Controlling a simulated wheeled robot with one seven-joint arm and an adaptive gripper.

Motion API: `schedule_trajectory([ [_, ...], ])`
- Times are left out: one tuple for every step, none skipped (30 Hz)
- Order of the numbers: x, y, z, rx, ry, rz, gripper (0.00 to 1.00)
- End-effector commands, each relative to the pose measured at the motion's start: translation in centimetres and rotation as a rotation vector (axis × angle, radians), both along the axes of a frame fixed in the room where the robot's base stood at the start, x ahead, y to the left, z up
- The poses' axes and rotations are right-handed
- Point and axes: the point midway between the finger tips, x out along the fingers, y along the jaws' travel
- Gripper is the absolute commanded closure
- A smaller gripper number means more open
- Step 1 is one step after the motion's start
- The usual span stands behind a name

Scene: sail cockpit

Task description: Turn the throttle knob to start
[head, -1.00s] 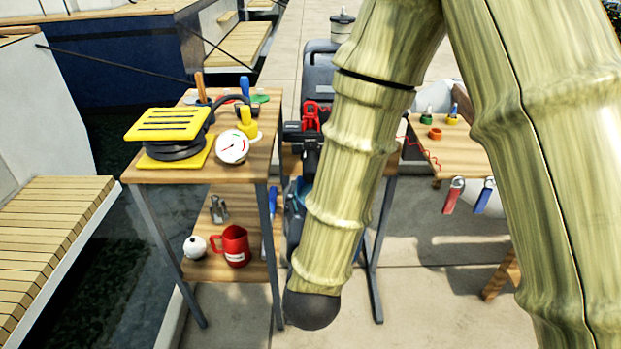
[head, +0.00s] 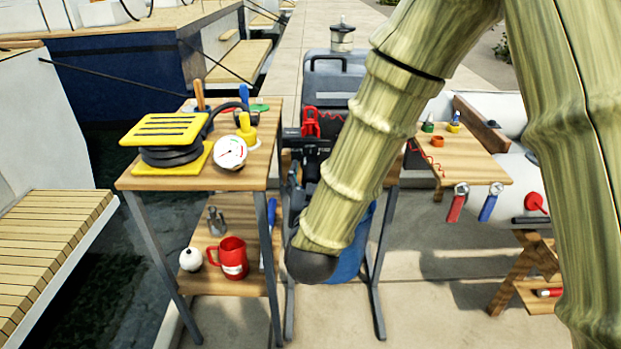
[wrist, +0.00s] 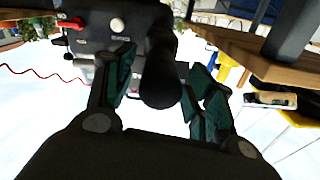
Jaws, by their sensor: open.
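The outboard motor (head: 334,78), with a dark grey cowl, stands between the two wooden tables in the head view; my arm covers much of it. In the wrist view its dark front face (wrist: 100,32) shows a round white button and a red part. A thick black cylinder, seemingly the tiller grip with the throttle knob (wrist: 160,78), points toward the wrist camera. My gripper (wrist: 161,88) is open, with one dark green-padded finger on each side of this cylinder. I cannot tell whether either finger touches it. The gripper is hidden in the head view.
The left table (head: 245,178) holds a yellow foot pump (head: 165,130) and a white gauge (head: 231,152); a red mug (head: 232,258) is on its lower shelf. The right table (head: 478,165) carries small pots. A red coiled cord (wrist: 30,70) hangs beside the motor.

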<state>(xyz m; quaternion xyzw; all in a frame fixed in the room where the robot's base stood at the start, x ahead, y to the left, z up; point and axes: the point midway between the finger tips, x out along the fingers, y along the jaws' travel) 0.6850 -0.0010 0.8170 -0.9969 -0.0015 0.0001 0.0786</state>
Motion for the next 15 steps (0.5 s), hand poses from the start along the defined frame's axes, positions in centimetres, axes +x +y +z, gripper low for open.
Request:
schedule_trajectory([
  [0.12, -0.01, 0.0, 0.0, 0.0, 0.0, 0.45],
  [0.16, -0.01, 0.0, 0.0, 0.0, 0.0, 0.45],
  [0.19, 0.0, 0.01, 0.0, 0.0, 0.0, 0.45],
  [0.2, 0.0, 0.0, 0.0, 0.0, 0.0, 0.45],
  [0.2, -0.01, 0.0, 0.0, 0.0, 0.0, 0.45],
  [0.2, -0.01, 0.0, 0.0, 0.0, 0.0, 0.45],
  [0.19, -0.01, 0.0, 0.0, 0.0, 0.0, 0.45],
  [0.19, -0.01, 0.0, 0.0, 0.0, 0.0, 0.45],
  [0.19, -0.01, 0.0, 0.0, 0.0, 0.0, 0.47],
  [0.19, -0.01, 0.0, 0.0, 0.0, 0.0, 0.53],
  [0.18, -0.01, -0.01, 0.0, 0.0, 0.0, 0.58],
  [0.18, -0.01, -0.01, 0.0, 0.0, 0.0, 0.65],
  [0.18, -0.01, -0.01, 0.0, 0.0, 0.0, 0.71],
  [0.18, -0.01, -0.01, 0.0, 0.0, 0.0, 0.76],
  [0.18, -0.01, -0.01, 0.0, 0.0, 0.0, 0.84],
])
